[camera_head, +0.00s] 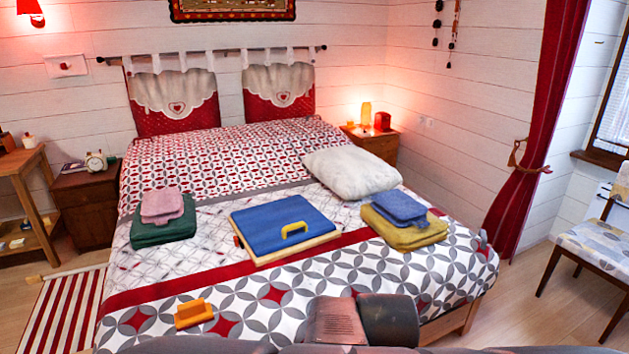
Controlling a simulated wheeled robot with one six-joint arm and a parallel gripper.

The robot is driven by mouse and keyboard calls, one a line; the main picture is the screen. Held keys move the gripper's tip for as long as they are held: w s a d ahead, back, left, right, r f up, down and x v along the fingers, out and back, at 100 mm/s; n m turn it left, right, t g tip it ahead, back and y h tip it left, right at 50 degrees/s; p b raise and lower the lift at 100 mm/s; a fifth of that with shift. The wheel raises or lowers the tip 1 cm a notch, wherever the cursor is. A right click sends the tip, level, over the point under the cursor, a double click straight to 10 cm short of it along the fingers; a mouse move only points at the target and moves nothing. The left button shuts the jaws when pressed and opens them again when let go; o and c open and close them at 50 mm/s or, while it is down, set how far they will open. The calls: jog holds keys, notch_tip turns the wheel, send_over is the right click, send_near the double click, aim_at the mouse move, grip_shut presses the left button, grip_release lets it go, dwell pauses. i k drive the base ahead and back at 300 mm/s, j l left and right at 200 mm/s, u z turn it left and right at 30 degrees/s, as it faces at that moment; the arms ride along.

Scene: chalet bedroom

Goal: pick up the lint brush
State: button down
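A small orange object (193,313), which looks like the lint brush, lies on the patterned bedspread near the front left edge of the bed. It has a flat base and a raised part on top. Nothing touches or covers it. Dark parts of my own body show at the bottom centre of the view, to the right of the orange object. I cannot make out my gripper's fingers in this view.
On the bed (255,300) are a blue panel with a yellow handle (283,224) in a wooden frame, a pink-and-green towel stack (163,229), a blue-and-mustard towel stack (405,233) and a white pillow (352,172). A chair (596,248) stands at right. Bedspread around the orange object is clear.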

aim_at(193, 313)
jog(key=i+j+u, duration=0.15)
jog(key=u, duration=0.25)
jog(key=i+j+u, duration=0.2)
jog(key=j+u, duration=0.15)
jog(key=i+j+u, duration=0.2)
jog(key=u, duration=0.2)
jog(key=i+j+u, duration=0.1)
jog(key=i+u, duration=0.25)
jog(key=k, duration=0.15)
